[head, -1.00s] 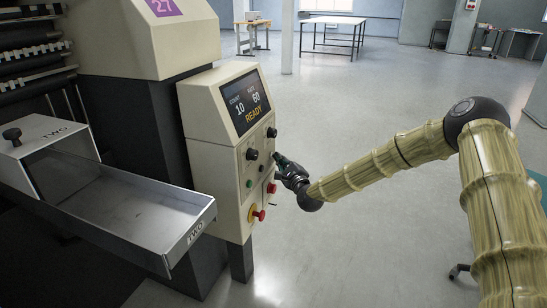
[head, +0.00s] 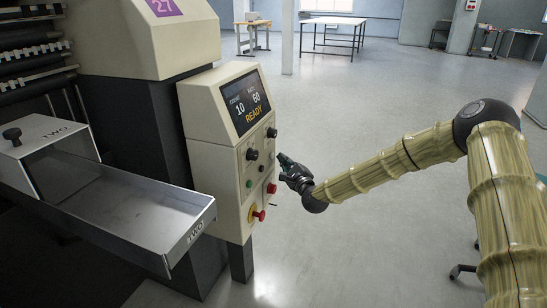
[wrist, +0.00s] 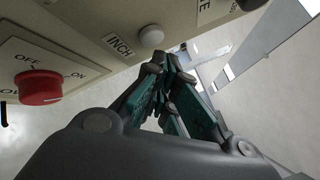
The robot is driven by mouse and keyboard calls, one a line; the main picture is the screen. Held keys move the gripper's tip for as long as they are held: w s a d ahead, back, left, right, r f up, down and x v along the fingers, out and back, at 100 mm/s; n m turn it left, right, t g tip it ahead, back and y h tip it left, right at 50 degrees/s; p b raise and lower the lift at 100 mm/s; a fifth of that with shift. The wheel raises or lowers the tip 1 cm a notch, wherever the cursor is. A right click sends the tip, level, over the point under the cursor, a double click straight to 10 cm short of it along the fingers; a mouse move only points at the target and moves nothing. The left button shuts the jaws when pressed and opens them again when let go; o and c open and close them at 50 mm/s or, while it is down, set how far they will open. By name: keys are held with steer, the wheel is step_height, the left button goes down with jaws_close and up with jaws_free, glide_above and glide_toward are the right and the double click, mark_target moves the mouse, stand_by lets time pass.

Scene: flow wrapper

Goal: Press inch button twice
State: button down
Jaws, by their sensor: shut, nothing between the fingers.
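The inch button is a small white round button (wrist: 151,36) beside the INCH label (wrist: 119,45) in the wrist view. In the head view I cannot make it out clearly near my fingertips. My gripper (wrist: 172,62) is shut and empty, its fingertips just to the right of and below the white button in the wrist view, apart from it. In the head view my gripper (head: 281,157) is just right of the control panel (head: 230,180) on the cream cabinet.
A red OFF/ON knob (wrist: 40,88) is left of the INCH label. The panel also has black knobs (head: 252,154), a green button (head: 249,183) and a red mushroom button (head: 260,215). A metal tray (head: 120,205) juts out at the left. The floor at right is open.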

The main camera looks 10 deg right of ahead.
steer(key=shift+d, duration=0.1)
steer(key=shift+s+d, duration=0.7)
steer(key=shift+d, duration=0.3)
steer(key=shift+s+d, duration=0.7)
steer(key=shift+d, duration=0.3)
